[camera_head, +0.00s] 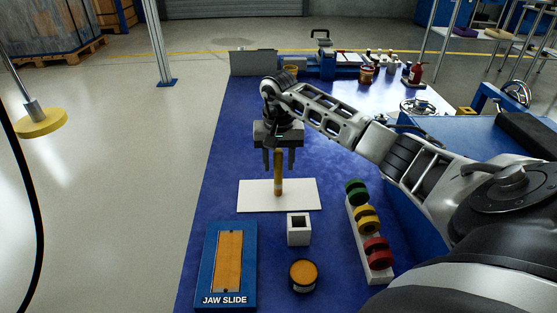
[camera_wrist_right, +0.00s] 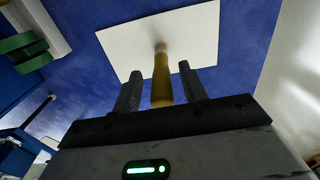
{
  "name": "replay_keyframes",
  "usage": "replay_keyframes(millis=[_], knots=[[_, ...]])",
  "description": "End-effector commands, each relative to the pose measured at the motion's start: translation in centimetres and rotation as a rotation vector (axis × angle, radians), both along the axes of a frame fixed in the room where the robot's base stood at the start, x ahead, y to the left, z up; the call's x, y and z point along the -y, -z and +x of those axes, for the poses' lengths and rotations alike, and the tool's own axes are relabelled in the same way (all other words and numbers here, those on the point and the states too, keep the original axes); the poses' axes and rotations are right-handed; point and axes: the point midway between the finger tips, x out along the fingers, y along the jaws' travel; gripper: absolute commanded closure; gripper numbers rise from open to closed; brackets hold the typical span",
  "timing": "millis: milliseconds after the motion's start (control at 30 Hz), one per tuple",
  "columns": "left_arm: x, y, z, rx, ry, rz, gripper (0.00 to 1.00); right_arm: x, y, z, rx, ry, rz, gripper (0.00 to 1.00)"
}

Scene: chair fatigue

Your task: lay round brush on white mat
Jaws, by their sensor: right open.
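The round brush (camera_head: 278,185) has a slim yellow-tan handle and a browner lower end. It stands about upright over the white mat (camera_head: 305,197), its lower end at the mat's middle. The wrist view shows the brush (camera_wrist_right: 162,82) end-on against the white mat (camera_wrist_right: 115,38); whether it touches the mat is hard to tell. My right gripper (camera_head: 279,170) points down over the mat, its fingers open on both sides of the brush. In the wrist view, gaps show between the brush and both fingers of my gripper (camera_wrist_right: 160,70). My left gripper is out of view.
A white square holder (camera_head: 299,238) and a round tin (camera_head: 303,275) stand in front of the mat. A blue JAW SLIDE tray (camera_head: 209,265) lies front left. A rack (camera_head: 380,274) with green, yellow and red rings is at right. Blue table is clear left of the mat.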

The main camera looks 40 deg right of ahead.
Motion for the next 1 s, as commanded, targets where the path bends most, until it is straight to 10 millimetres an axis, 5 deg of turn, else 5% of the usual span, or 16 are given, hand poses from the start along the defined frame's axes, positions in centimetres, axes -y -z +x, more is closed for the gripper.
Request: replay_keyframes(millis=[267,600,1000], knots=[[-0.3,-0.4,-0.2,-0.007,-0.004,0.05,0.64,0.1,-4.0,0.1,0.005,0.0,-0.003,0.57],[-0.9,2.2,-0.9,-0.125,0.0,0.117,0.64,0.0,-10.7,0.0,0.003,0.0,-0.001,0.57],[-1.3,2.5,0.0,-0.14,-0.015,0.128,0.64,-0.1,-12.3,-0.1,0.0,0.0,0.0,0.57]])
